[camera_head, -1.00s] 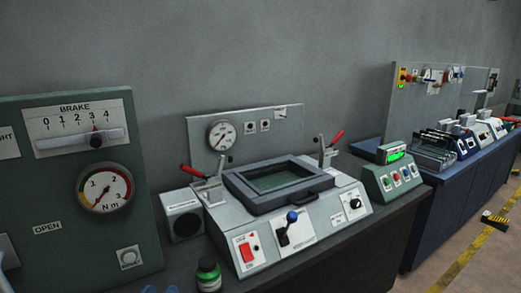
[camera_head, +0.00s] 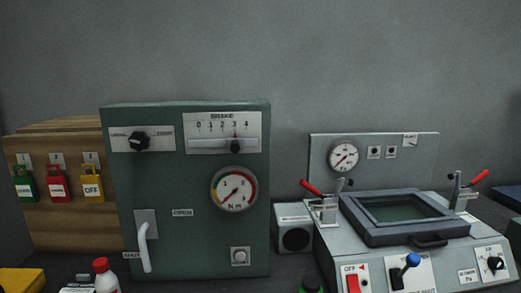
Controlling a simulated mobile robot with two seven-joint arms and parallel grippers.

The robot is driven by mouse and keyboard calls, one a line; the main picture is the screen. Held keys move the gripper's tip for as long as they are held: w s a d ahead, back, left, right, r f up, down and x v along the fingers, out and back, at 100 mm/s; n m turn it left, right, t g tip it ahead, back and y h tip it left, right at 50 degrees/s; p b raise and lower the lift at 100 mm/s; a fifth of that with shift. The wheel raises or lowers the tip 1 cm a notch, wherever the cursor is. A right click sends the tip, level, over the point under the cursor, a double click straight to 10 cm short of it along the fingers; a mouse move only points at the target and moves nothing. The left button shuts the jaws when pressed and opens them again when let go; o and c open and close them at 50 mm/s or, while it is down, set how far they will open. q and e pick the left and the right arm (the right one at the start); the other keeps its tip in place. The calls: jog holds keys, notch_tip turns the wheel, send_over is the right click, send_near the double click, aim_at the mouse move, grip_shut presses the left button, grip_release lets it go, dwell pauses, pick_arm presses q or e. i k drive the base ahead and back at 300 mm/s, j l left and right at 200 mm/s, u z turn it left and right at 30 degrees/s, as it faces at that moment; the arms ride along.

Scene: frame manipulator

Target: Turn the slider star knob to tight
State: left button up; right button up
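A green cabinet (camera_head: 190,245) stands left of centre in the head view. A black knob with a lobed outline (camera_head: 139,141) sits on a white plate at its upper left. Small labels flank the knob, too small to read surely. To its right is the BRAKE slider (camera_head: 208,145), a horizontal bar under a scale from 0 to 4. A small dark knob (camera_head: 235,146) sits on the bar, and a red pointer above it is near 3. A round N m gauge (camera_head: 234,189) is below. Neither of my grippers shows.
A white lever handle (camera_head: 147,245) sticks out at the cabinet's lower left. Coloured padlocks (camera_head: 92,184) hang on a wooden board at left. A red-capped bottle (camera_head: 105,275) stands in front. A grey console (camera_head: 350,240) with red-handled clamps is at right.

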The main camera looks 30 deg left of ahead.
aim_at(138, 141)
jog(key=u, duration=1.55)
